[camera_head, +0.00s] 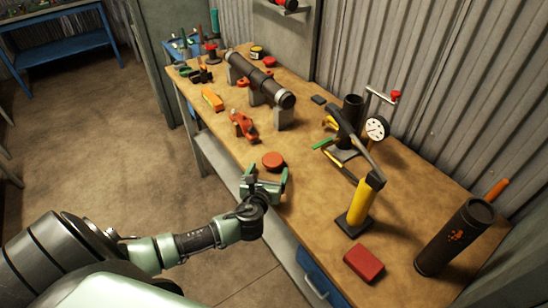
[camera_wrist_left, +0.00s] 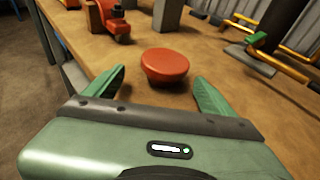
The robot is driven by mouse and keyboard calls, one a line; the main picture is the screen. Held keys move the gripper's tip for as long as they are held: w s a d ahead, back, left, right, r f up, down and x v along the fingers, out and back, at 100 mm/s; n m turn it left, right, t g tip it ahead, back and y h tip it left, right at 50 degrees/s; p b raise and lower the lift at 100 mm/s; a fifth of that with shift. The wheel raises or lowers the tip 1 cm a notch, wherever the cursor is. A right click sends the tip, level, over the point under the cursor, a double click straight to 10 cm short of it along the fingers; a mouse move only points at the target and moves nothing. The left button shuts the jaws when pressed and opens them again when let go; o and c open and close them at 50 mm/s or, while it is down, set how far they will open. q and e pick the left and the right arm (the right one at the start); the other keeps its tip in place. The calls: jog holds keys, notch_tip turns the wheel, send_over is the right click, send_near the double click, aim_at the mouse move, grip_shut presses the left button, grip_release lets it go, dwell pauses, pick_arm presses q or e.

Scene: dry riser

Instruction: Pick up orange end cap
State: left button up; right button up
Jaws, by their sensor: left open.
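The end cap (camera_head: 273,160) is a round, red-orange disc lying flat on the wooden workbench (camera_head: 305,195), near its front edge. In the left wrist view the end cap (camera_wrist_left: 165,66) sits just beyond and between the two green fingertips. My left gripper (camera_head: 264,176) is open and empty, low over the bench edge, with its fingers pointing at the cap. The gap between the fingers also shows in the left wrist view (camera_wrist_left: 158,88). The cap appears apart from both fingers. My right gripper is not in view.
Behind the cap are a red clamp-like tool (camera_head: 243,126) and a dark pipe on supports (camera_head: 260,79). To the right stand a yellow hand pump (camera_head: 361,203), a pressure gauge (camera_head: 376,129), a red block (camera_head: 363,263) and a dark cylinder (camera_head: 455,237). Bench around the cap is clear.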

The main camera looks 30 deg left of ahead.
aim_at(272, 161)
pick_arm(q)
jog(key=shift+w+a+r+p, duration=0.15)
jog(key=shift+w+p, duration=0.1)
jog(key=shift+w, duration=0.25)
jog(key=shift+w+r+p, duration=0.15)
jog(key=shift+w+p, duration=0.05)
jog(key=shift+w, duration=0.25)
jog(key=x, duration=0.3)
jog(key=shift+w+f, duration=0.1)
jog(key=shift+f, duration=0.2)
jog(key=shift+r, duration=0.1)
jog(key=c, duration=1.5)
jog(key=shift+c, duration=0.8)
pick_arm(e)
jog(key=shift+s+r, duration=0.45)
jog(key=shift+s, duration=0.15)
pick_arm(q)
jog(key=shift+r, duration=0.15)
